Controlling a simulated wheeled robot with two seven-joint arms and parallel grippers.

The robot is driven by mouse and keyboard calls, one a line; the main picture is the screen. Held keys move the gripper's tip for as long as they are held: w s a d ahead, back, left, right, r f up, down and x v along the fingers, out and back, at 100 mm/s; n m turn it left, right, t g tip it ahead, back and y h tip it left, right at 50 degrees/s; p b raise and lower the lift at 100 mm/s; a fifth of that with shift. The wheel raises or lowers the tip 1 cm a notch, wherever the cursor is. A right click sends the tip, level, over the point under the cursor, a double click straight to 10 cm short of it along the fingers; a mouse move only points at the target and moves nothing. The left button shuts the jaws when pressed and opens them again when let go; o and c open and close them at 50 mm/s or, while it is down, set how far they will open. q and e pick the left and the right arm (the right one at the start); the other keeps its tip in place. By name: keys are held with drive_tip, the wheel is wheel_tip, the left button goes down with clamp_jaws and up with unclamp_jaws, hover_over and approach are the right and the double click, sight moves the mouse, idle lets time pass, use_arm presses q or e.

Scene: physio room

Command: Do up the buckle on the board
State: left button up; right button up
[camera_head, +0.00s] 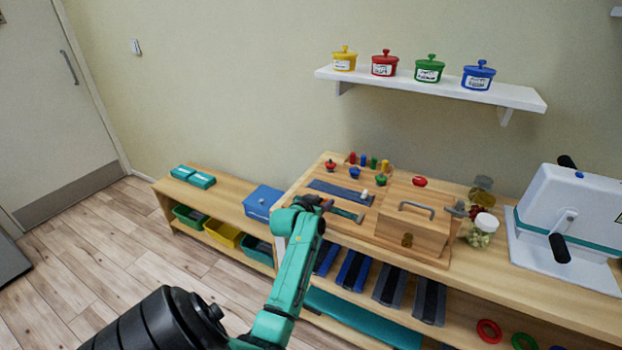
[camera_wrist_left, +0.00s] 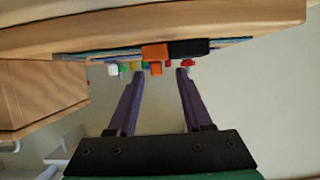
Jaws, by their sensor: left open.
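The wooden board (camera_head: 398,188) lies on the table and carries a blue strap, a teal strap and small coloured knobs. My left gripper (camera_head: 318,203) is over the board's left part, at the end of the straps, and hides part of the buckle there. In the left wrist view the orange buckle part (camera_wrist_left: 155,53) and the black buckle part (camera_wrist_left: 188,47) sit side by side on the board. I cannot tell whether they are joined. The open fingers of my left gripper (camera_wrist_left: 160,72) point at the orange part with nothing held between them. My right gripper is out of view.
A wooden box (camera_head: 412,232) with a grey handle stands on the board's right. A jar (camera_head: 482,231) and a white machine (camera_head: 565,230) are further right. A blue box (camera_head: 262,203) is on the low bench at left. A wall shelf (camera_head: 430,88) holds lidded pots.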

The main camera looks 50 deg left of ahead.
use_arm(q)
drive_tip(key=v, duration=1.3)
drive_tip(key=shift+s+b, duration=0.25)
drive_tip(key=shift+b, duration=0.05)
